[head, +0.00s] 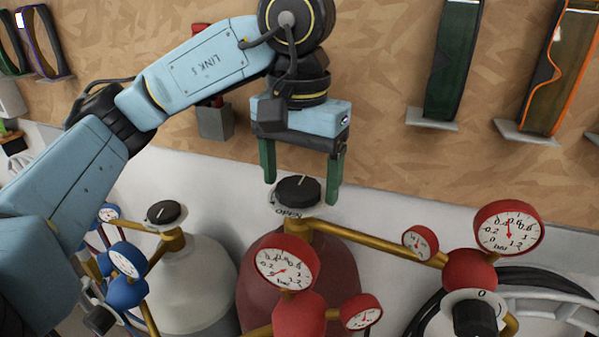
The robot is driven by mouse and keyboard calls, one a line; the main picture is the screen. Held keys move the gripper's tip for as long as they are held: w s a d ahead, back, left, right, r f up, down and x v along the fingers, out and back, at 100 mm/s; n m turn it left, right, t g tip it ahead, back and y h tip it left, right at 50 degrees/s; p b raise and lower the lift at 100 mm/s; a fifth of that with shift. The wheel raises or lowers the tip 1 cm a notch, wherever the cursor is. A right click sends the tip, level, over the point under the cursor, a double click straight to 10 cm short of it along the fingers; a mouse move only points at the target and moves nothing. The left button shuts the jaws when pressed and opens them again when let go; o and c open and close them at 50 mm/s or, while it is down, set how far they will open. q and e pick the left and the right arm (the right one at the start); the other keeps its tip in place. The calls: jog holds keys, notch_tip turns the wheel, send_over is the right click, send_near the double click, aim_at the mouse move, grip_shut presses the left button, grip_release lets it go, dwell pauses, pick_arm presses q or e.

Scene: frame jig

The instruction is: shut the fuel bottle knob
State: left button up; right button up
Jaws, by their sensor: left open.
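My left gripper (302,190) points down with its two green fingers apart. It is open. A round black knob (297,189) with a white pointer line sits on top of the dark red bottle (260,265), between the fingers in the picture. The left finger ends level with the knob's upper left edge. The right finger reaches down beside its right edge. I cannot tell whether either finger touches it. A white dial plate with lettering shows under the knob. My right gripper is not in view.
A grey bottle (196,280) with its own black knob (163,213) and blue gauges (128,260) stands to the left. Red gauges (508,227) and brass pipes (380,243) crowd the front and right.

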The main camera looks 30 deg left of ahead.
aim_at(299, 184)
pick_arm(q)
notch_tip(299, 184, up, 13)
jog(key=p, duration=0.3)
jog(key=shift+r, duration=0.2)
dwell(0.7)
